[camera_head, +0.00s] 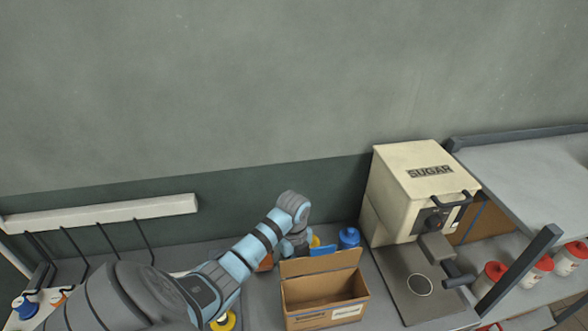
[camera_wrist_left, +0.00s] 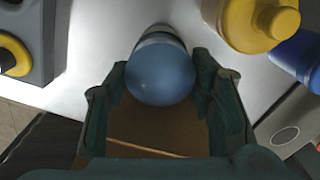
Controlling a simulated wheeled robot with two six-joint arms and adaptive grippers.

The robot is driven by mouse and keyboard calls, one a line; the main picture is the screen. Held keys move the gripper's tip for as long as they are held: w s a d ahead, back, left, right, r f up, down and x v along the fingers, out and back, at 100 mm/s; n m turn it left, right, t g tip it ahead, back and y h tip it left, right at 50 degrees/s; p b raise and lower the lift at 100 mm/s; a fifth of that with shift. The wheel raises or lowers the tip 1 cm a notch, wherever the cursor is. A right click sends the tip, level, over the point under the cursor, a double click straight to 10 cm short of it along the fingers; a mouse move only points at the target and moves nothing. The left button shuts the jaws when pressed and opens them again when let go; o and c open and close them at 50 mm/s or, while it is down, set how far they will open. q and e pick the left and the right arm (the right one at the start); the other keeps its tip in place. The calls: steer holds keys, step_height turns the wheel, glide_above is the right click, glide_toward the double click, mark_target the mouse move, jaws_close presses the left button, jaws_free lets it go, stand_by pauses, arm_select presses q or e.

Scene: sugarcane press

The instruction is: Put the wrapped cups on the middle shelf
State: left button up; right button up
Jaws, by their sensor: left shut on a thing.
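My left gripper (camera_head: 297,246) is low over the counter behind the cardboard box. In the left wrist view its fingers (camera_wrist_left: 160,88) are closed on both sides of a blue, round-ended thing (camera_wrist_left: 161,72). I cannot tell whether this is a wrapped cup; my gripper mostly hides it in the head view. White containers with red tops, one of them at the left (camera_head: 490,278) and one at the right (camera_head: 570,258), stand on the lower level of the grey shelf unit (camera_head: 525,178) at right. I cannot tell whether they are the wrapped cups. My right gripper is not in view.
An open cardboard box (camera_head: 325,312) stands at the front. A blue bottle (camera_head: 349,237) stands behind it. A yellow bottle (camera_wrist_left: 245,22) is near my fingers. The cream sugar press (camera_head: 415,185) stands between box and shelf unit. A hook rack (camera_head: 100,213) is at left.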

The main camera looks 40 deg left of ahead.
arm_select(q)
steer(key=o, duration=1.7)
steer(key=shift+s, duration=0.1)
steer(key=shift+c, duration=0.2)
steer(key=shift+r, duration=0.1)
